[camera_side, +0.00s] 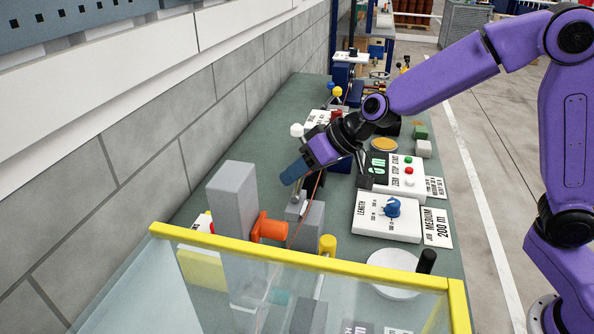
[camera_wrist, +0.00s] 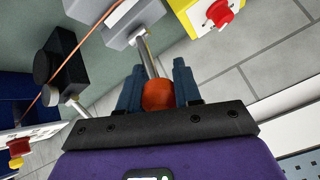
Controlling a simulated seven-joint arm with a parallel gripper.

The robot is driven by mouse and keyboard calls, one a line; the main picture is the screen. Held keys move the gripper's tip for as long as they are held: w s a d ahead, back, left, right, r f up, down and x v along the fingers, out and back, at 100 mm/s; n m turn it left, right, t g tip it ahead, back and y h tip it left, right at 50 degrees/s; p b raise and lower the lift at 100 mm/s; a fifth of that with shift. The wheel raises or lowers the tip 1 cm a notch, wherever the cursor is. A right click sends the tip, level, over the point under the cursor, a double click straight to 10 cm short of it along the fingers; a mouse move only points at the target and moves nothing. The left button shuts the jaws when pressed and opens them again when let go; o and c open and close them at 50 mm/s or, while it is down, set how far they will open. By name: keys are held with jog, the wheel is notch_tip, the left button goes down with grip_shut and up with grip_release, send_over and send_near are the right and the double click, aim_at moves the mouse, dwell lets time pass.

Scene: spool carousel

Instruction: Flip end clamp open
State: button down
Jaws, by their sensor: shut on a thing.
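The end clamp shows in the wrist view as a grey block (camera_wrist: 116,22) with a metal lever (camera_wrist: 148,58) that ends in an orange-red ball knob (camera_wrist: 158,94). My gripper (camera_wrist: 159,74) has its two blue fingers on either side of the knob and is shut on it. In the side view my gripper (camera_side: 294,173) is tilted over the bench, above a grey block (camera_side: 309,222) with a short metal lever (camera_side: 299,194) rising from it. The fingers hide the knob there. I cannot tell from the lever whether the clamp is fully open.
A thin orange line (camera_wrist: 76,60) runs close beside the clamp. A tall grey block (camera_side: 232,205) and an orange part (camera_side: 268,228) stand left of it. A yellow-framed clear guard (camera_side: 300,262) is in front. A LENGTH panel with a blue knob (camera_side: 391,207) lies to the right.

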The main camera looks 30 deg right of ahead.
jog(key=shift+d+t+y, duration=0.1)
jog(key=shift+t+y, duration=0.2)
dwell(0.6)
jog(key=c, duration=0.8)
grip_release()
jog(key=shift+s+d+r, duration=0.1)
jog(key=shift+s, duration=0.05)
jog(key=v, duration=1.7)
jog(key=shift+r, duration=0.15)
